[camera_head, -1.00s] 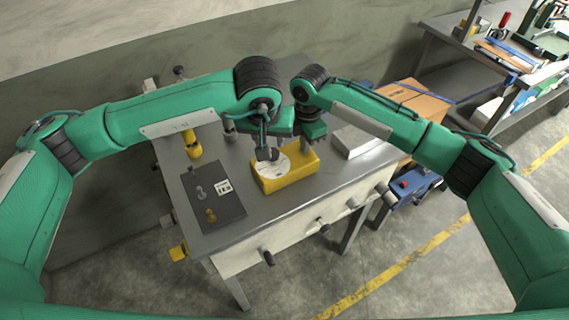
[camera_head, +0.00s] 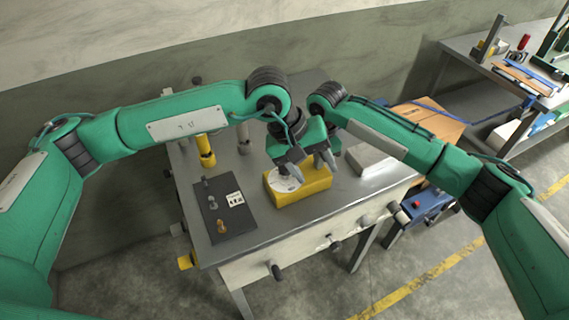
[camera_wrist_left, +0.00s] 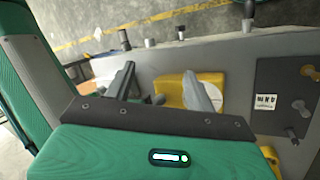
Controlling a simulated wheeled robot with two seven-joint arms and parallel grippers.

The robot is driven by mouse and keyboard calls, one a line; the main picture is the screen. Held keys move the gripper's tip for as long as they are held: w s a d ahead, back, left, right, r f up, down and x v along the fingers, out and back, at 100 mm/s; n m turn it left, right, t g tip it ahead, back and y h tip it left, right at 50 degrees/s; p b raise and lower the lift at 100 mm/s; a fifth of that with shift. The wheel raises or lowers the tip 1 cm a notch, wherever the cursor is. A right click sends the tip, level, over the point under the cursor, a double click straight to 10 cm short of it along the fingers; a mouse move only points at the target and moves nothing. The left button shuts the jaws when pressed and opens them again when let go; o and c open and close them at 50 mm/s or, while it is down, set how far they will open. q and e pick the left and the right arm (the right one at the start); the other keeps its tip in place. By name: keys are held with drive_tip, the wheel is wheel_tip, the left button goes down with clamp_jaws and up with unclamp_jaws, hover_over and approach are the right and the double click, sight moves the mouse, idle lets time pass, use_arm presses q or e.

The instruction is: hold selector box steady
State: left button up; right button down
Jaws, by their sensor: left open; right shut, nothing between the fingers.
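The yellow selector box (camera_head: 312,188) lies on the grey workbench, with a pale round dial (camera_head: 287,183) on its top. The left wrist view also shows the box (camera_wrist_left: 170,88). My left gripper (camera_head: 305,158) is open above it. In the left wrist view, one finger of this gripper (camera_wrist_left: 160,88) overlaps the dial side and the other lies past the box's far end. My right gripper (camera_head: 330,157) is shut and empty near the box's back right corner, partly hidden by my left gripper. Contact with the box cannot be told.
A dark panel (camera_head: 221,221) with small knobs and a white label lies left of the box. A yellow cylinder (camera_head: 205,150) stands behind it. A silver box (camera_head: 372,155) sits to the right. Handles line the bench's front edge. A cardboard box (camera_head: 430,122) stands farther right.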

use_arm(q)
drive_tip(key=s+d+r+n+g+h, duration=0.2)
drive_tip(key=d+r+n+h, duration=0.3)
drive_tip(key=r, duration=0.3)
drive_tip(key=s+d+r+n+g+h, duration=0.2)
drive_tip(key=r+n+h, duration=0.35)
drive_tip(key=r, duration=0.25)
drive_tip(key=w+a+r+n+t+h, duration=0.15)
drive_tip(key=w+r+n+t, duration=0.35)
drive_tip(key=n, duration=0.6)
drive_tip(key=w+a+r+n+t+h, duration=0.15)
drive_tip(key=w+r+n+t, duration=0.25)
drive_tip(key=w+n+t, duration=0.6)
wheel_tip(320, 180, down, 3)
drive_tip(key=w+a+n+y, duration=0.2)
drive_tip(key=a+n+y, duration=0.15)
drive_tip(key=n, duration=0.75)
drive_tip(key=n+g+y, duration=0.9)
drive_tip(key=n+y, duration=0.3)
drive_tip(key=n, duration=0.4)
approach(283, 167)
drive_tip(key=shift+t+h, duration=0.3)
drive_tip(key=x, duration=0.9)
drive_tip(key=shift+s, duration=0.2)
